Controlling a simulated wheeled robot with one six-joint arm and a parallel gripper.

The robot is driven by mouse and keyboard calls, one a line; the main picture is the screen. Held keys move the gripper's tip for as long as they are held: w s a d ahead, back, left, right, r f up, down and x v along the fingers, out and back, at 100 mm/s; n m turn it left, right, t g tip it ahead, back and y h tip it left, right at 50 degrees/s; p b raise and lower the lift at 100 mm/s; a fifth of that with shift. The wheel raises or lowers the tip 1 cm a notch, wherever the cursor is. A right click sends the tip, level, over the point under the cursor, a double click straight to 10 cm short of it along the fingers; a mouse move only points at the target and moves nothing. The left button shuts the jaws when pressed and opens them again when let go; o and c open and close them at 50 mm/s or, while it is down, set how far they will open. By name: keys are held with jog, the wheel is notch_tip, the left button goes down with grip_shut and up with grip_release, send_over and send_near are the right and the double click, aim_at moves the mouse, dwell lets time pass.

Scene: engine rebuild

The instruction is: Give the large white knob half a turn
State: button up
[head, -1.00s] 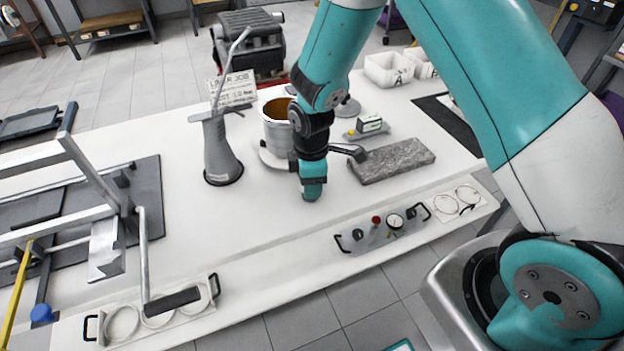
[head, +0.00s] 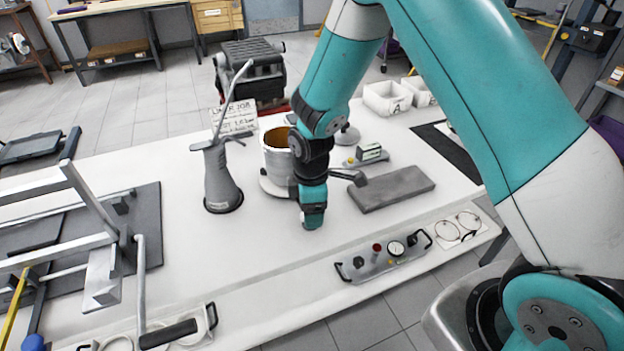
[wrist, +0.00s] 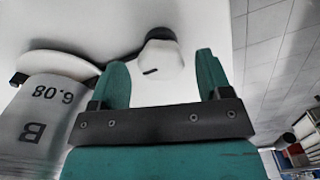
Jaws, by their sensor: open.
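In the wrist view a large white knob (wrist: 165,65) with flat-sided edges and a short black mark shows against a white surface. My gripper (wrist: 161,62) is open, its two teal fingers spread, with the knob in view between and beyond the fingertips. I cannot tell whether the fingers touch it. In the head view my gripper (head: 313,220) points down over the white bench (head: 265,250), in front of the metal cylinder. I cannot make out the knob in the head view; my arm may hide it.
The metal cylinder (head: 276,160), marked "B 6.08" in the wrist view (wrist: 40,120), stands close beside my gripper. A grey oil can (head: 222,180) is left of it and a grey block (head: 393,189) right. A gauge panel (head: 375,266) lies nearer the front edge. The bench's front middle is clear.

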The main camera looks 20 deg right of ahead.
notch_tip(320, 180, up, 16)
jog(key=shift+r+b, duration=0.25)
jog(key=shift+b, duration=0.05)
dwell(0.3)
jog(key=s+a+r+m+y, duration=0.2)
jog(key=s+r+m, duration=0.2)
jog(key=s, duration=0.7)
jog(key=s+a+r+m+y, duration=0.2)
jog(key=s+r+m, duration=0.2)
jog(key=s, duration=0.7)
jog(key=shift+a+r, duration=0.3)
jog(key=shift+a, duration=0.1)
